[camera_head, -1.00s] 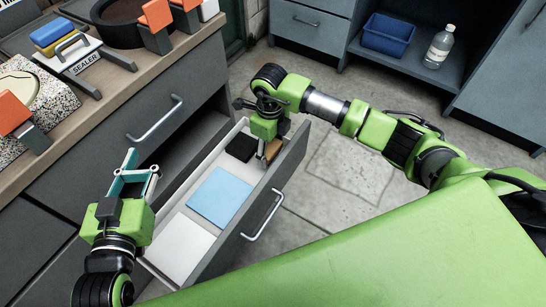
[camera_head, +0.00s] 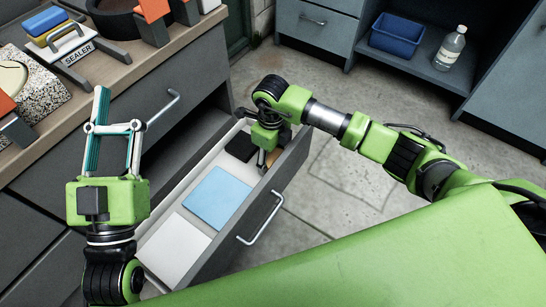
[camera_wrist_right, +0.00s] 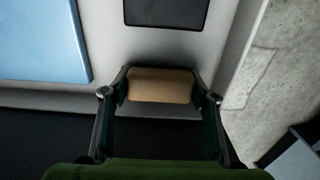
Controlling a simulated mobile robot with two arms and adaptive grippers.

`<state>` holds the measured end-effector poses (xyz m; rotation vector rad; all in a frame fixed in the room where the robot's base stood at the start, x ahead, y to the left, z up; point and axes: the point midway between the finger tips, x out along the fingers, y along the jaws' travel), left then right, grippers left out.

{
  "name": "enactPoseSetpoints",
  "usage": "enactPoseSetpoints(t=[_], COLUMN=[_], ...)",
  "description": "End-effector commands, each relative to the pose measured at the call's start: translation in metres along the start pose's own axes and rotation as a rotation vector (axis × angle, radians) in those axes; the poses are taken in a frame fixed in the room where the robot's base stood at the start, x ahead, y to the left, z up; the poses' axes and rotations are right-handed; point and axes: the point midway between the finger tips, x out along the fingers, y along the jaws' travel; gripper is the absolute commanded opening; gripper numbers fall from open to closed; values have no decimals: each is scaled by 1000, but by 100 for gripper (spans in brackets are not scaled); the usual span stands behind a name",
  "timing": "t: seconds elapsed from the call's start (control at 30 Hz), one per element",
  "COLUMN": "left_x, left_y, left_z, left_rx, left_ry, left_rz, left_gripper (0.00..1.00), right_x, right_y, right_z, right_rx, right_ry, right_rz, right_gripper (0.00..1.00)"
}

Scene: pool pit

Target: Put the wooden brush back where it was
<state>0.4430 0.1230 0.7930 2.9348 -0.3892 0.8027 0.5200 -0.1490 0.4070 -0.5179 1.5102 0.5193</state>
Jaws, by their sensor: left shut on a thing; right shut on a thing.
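The wooden brush (camera_wrist_right: 160,85) shows as a tan block between the fingers of my right gripper (camera_wrist_right: 160,88) in the right wrist view. The gripper is shut on it. In the head view my right gripper (camera_head: 268,150) points down into the far end of the open drawer (camera_head: 265,190). The brush is mostly hidden there; a bit of tan shows beside the fingers. Whether it touches the drawer floor, I cannot tell. My left gripper (camera_head: 116,112) is raised in front of the counter, fingers pointing up. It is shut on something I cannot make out.
The drawer holds a black pad (camera_head: 241,147), a blue sheet (camera_head: 218,198) and a white sheet (camera_head: 172,249). The counter (camera_head: 125,80) carries a sealer tool (camera_head: 70,47) and orange-topped tools. A blue bin (camera_head: 397,34) and a bottle (camera_head: 449,48) stand on a far shelf.

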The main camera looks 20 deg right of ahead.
Motion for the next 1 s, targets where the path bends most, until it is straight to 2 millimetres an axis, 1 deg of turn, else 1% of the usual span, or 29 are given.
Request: enactPoseSetpoints(t=[0.23,0.5,0.53,0.6,1.0], left_x=[0,-1,-1,-1,0], left_y=[0,1,1,1,1], left_z=[0,-8,-8,-9,-8], left_rx=[0,-1,-1,-1,-2], left_ry=[2,38,41,41,35], left_rz=[0,1,1,1,2], left_gripper=[0,0,0,0,0], right_x=[0,3,3,3,1], right_y=[0,0,0,0,0], right_z=[0,0,0,0,0], right_rx=[0,0,0,0,0], right_ry=[0,-1,0,0,0], right_rz=[0,0,0,0,0], right_gripper=[34,34,57,71,71])
